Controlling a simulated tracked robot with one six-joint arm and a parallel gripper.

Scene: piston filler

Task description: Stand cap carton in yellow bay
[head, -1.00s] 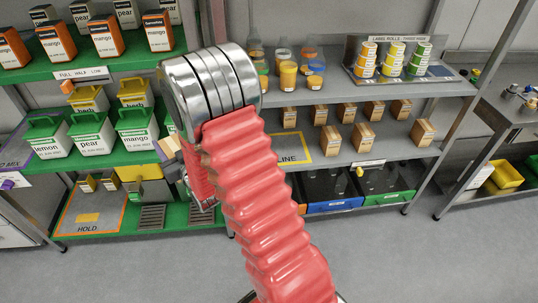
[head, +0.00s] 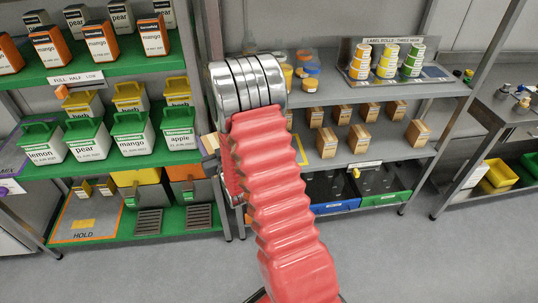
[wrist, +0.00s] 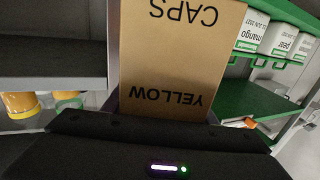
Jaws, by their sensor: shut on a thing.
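The cap carton (wrist: 175,62), tan with "YELLOW CAPS" upside down in the wrist view, is held by my gripper (wrist: 165,122). The jaws are shut on it. In the head view only a small tan part of the carton (head: 209,143) shows left of my red arm, in front of the shelf post. My gripper is mostly hidden behind the arm there. A yellow-outlined bay (head: 301,152) on the middle grey shelf shows partly, right of my arm; the rest of it is hidden. The carton is in the air, apart from that bay.
Several tan cartons (head: 327,142) stand on the middle grey shelf (head: 372,152), right of the bay. Jars and label rolls (head: 387,60) are on the shelf above. Green shelves (head: 95,180) with labelled tubs are at left. A grey post (head: 214,110) separates the units.

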